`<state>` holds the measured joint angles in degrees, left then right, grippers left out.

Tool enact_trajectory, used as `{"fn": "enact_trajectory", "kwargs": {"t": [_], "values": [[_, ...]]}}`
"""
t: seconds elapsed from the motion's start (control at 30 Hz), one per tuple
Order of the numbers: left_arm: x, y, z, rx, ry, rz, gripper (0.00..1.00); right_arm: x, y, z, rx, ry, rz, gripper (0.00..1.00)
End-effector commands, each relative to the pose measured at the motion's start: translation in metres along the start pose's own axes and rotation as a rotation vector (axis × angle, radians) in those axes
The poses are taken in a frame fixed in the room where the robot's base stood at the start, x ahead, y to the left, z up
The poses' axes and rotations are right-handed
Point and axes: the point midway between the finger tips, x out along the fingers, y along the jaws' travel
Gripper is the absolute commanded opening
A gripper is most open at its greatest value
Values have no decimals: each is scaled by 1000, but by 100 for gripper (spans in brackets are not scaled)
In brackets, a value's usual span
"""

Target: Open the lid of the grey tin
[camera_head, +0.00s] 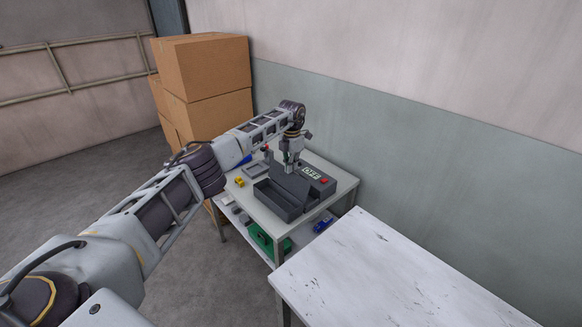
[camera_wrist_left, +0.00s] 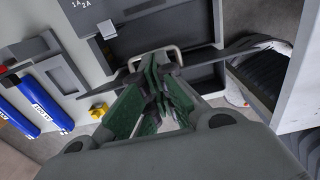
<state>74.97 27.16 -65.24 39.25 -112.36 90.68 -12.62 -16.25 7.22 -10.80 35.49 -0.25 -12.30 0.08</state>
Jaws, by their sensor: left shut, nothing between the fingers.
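The grey tin (camera_head: 282,208) is a dark grey open-topped box on the small table; its hollow inside shows in the head view. A dark panel, apparently its lid (camera_head: 291,187), stands raised along the tin's back side. In the left wrist view, a pale metal loop handle (camera_wrist_left: 142,62) lies just beyond the fingertips, against a dark edge. My left gripper (camera_head: 290,160) points down just above the raised panel. Its green-lined fingers also show in the left wrist view (camera_wrist_left: 160,78), shut with nothing held. Whether they touch the handle is unclear. My right gripper is out of view.
Behind the tin stands a dark unit with a display reading OFF (camera_head: 311,173) and a red button (camera_head: 324,181). A yellow part (camera_head: 240,182) and grey frame (camera_head: 256,169) lie to the left. Cardboard boxes (camera_head: 205,70) stand behind; a bare white table (camera_head: 385,275) is at front right.

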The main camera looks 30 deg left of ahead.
Motion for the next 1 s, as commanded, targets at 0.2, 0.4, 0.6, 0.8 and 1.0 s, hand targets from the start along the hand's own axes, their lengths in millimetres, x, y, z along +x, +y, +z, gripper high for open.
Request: {"fn": "enact_trajectory", "kwargs": {"t": [0.2, 0.4, 0.6, 0.8, 1.0], "values": [[-2, 0, 0, 0, -2, 0, 0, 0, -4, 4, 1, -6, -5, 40], [-13, 0, 1, 0, -4, 1, 0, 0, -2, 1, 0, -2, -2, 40], [-37, 0, 1, 1, -3, 2, 0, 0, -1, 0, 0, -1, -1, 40], [-67, 0, 0, 0, -3, 1, 0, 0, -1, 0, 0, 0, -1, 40], [-95, 0, 0, 0, -2, 1, 0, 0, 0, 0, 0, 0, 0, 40]]}}
